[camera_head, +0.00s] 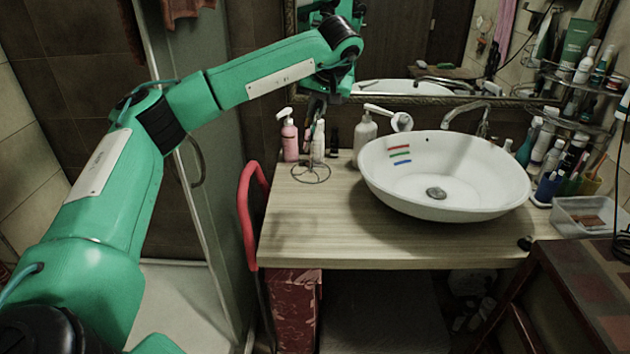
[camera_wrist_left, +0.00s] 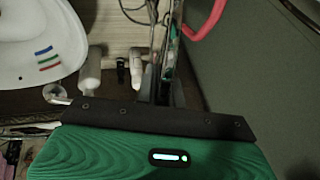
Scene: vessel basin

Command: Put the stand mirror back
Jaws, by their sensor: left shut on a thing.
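The stand mirror (camera_head: 311,172) shows in the head view mainly as a round wire base with a thin stem, at the back left of the wooden counter (camera_head: 320,238). Its stem runs up to my left gripper (camera_head: 317,108), which reaches down from above. The gripper is shut on the mirror, and its fingers hide much of the upper part. In the left wrist view the mirror (camera_wrist_left: 171,45) appears nearly edge-on, beyond the fingertips (camera_wrist_left: 162,92). I cannot tell whether the base touches the counter. My right gripper is not in view.
A pink pump bottle (camera_head: 290,140) stands left of the mirror, and a white pump bottle (camera_head: 365,136) to its right. A white basin (camera_head: 445,180) fills the counter's middle right. A red curved tube (camera_head: 246,210) borders the left edge. The front-left counter is clear.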

